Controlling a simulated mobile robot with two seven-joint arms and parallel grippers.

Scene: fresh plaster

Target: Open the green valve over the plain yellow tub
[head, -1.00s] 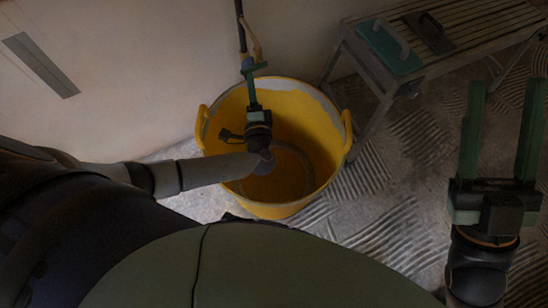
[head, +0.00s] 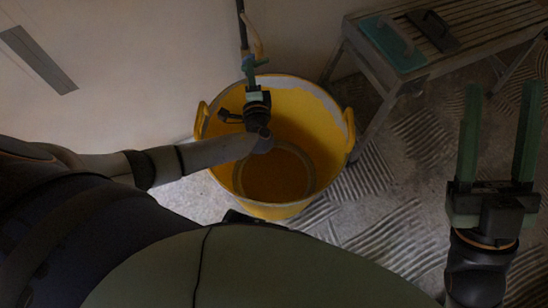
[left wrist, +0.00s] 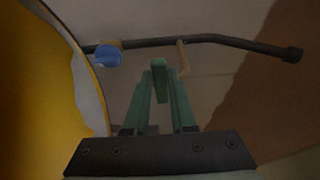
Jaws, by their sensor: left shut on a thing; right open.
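The plain yellow tub (head: 318,160) stands on the floor against the wall, with a handle on each side and a pale smear inside its rim. A dark pipe (head: 242,28) runs along the wall above it. My left gripper (head: 250,70) is over the tub's back rim, its green fingers shut on the green valve handle (left wrist: 158,66). My right gripper (head: 497,135) is open and empty at the far right, above the floor.
In the left wrist view, a blue valve handle (left wrist: 107,56) and a tan lever (left wrist: 183,58) sit on the pipe on either side. A slatted bench (head: 468,38) holds a teal float (head: 394,44) and a dark float (head: 433,30).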

